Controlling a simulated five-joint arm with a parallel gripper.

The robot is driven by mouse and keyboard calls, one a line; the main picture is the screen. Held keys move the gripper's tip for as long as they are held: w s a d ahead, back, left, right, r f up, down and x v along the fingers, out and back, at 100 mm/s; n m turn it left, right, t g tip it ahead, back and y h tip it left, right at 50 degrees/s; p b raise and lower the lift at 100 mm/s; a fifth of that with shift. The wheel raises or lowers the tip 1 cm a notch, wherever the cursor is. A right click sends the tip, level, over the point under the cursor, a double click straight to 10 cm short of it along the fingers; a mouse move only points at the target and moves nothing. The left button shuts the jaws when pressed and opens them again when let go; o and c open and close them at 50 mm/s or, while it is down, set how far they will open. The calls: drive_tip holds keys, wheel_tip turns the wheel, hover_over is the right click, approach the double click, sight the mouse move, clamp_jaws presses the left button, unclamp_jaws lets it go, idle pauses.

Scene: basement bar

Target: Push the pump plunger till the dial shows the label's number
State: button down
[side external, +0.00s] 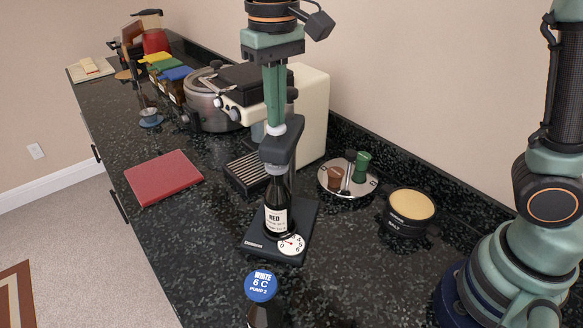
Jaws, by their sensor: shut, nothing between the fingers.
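A dark bottle (277,200) with a white label reading "RED" and smaller unreadable print stands upright on a black base (255,236). A white round dial (291,244) with a red mark sits at the base's front; its reading is too small to tell. A black pump head (284,148) is above the bottle, with a rod beside the neck. My gripper (275,124) points down, shut, with its tips at the top of the pump head. Contact cannot be told.
A round tray (329,182) with small cups and a tan-topped tin (410,205) are to the right. A cream coffee machine (312,112) and a steel pot (207,102) stand behind. A red board (164,176) lies left. The counter between board and base is clear.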

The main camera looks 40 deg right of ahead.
wheel_tip(320, 180, up, 12)
drive_tip(key=shift+r, duration=0.25)
idle(0.7)
drive_tip(key=s+d+f+t, duration=0.2)
drive_tip(key=s+d+f, duration=0.2)
drive_tip(key=d+f, duration=0.3)
drive_tip(key=s+d+f+t, duration=0.3)
drive_tip(key=s+d+f, duration=0.2)
drive_tip(key=d+f, duration=0.3)
drive_tip(key=shift+s+d+t, duration=0.15)
drive_tip(key=shift+d+t, duration=0.15)
drive_tip(key=shift+d, duration=0.45)
drive_tip(key=shift+r, duration=0.15)
idle(1.7)
